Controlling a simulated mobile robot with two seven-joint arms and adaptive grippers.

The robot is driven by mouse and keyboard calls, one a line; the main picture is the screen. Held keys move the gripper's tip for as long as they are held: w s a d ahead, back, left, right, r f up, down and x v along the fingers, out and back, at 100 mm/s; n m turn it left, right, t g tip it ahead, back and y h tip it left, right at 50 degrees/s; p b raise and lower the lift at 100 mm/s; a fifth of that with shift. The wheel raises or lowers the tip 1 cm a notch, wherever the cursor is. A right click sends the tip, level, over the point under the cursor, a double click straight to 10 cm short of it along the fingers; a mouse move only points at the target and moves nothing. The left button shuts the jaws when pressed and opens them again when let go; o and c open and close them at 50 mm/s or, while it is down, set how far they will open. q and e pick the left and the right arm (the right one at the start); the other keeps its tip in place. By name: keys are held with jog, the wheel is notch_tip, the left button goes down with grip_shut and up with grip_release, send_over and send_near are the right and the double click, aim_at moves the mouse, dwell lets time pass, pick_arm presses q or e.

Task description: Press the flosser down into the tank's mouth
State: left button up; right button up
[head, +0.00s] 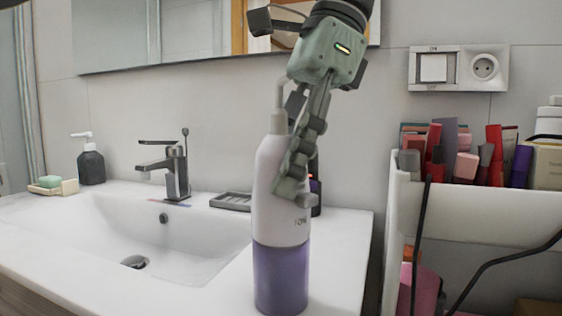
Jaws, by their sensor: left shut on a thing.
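The flosser (268,200) is a white upright body with a thin pale nozzle at its top. It stands directly above the purple tank (280,280), which rests on the white counter near its front right. The flosser's lower edge meets the tank's top with no clear gap; how deep it sits in the mouth cannot be told. My left gripper (292,190) reaches down from above and is shut on the flosser's upper body, its fingers along the right side. The far finger is mostly hidden. My right gripper is not in view.
A basin (150,235) with a faucet (175,170) lies left of the tank.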

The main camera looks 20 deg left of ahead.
pick_arm(q)
jog(key=shift+f, duration=0.25)
jog(key=o, duration=1.4)
jog(key=shift+o, duration=0.2)
